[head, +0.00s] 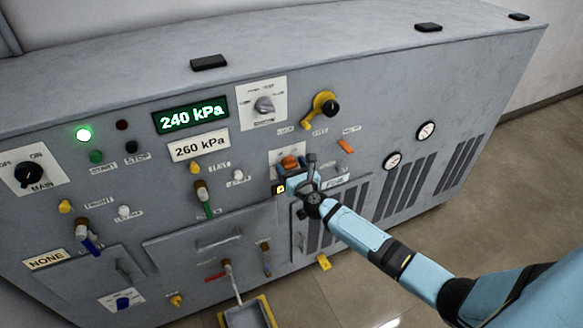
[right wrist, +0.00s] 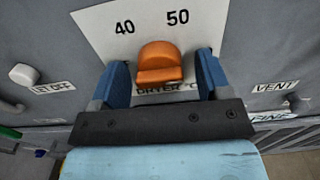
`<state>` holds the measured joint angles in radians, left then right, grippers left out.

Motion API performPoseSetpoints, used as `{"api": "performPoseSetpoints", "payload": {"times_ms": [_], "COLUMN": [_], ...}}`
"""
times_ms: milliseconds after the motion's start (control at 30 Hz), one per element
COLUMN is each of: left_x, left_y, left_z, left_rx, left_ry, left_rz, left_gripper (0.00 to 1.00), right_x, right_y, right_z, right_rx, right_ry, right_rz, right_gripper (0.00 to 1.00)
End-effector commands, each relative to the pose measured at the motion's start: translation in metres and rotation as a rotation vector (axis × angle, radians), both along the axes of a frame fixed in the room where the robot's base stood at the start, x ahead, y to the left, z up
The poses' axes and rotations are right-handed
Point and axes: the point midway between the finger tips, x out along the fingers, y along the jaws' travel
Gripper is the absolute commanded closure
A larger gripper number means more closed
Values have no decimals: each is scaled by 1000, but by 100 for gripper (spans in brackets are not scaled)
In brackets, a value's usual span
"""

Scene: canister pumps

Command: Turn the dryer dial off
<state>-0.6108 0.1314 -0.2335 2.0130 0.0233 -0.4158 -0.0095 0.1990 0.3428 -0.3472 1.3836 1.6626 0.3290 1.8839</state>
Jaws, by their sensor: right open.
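The dryer dial (right wrist: 158,62) is an orange knob on a white plate (right wrist: 100,32) marked 40, 50 and a partly covered "DRYER °C". In the head view the dial (head: 290,161) sits on the grey panel, just beyond my right gripper (head: 296,178). In the right wrist view my right gripper (right wrist: 162,72) is open, with one blue finger on each side of the dial. A gap shows between the dial and each finger; the depth of the fingers around it is hard to tell. The left gripper is out of view.
A white knob (right wrist: 24,74) is left of the dial. A green readout (head: 191,117) shows 240 kPa.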

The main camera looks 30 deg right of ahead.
Motion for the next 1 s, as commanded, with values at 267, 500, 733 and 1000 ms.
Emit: {"api": "performPoseSetpoints", "payload": {"times_ms": [267,500,733,1000], "left_x": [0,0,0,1], "left_y": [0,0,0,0], "left_z": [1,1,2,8], "left_rx": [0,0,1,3], "left_ry": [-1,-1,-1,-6], "left_rz": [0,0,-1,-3], "left_gripper": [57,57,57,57], "right_x": [0,0,0,0], "right_y": [0,0,1,1], "right_z": [0,0,0,1], "right_rx": [0,0,-23,-159], "right_ry": [0,0,2,10], "right_rz": [0,0,0,0], "right_gripper": [39,78,78,78]}}
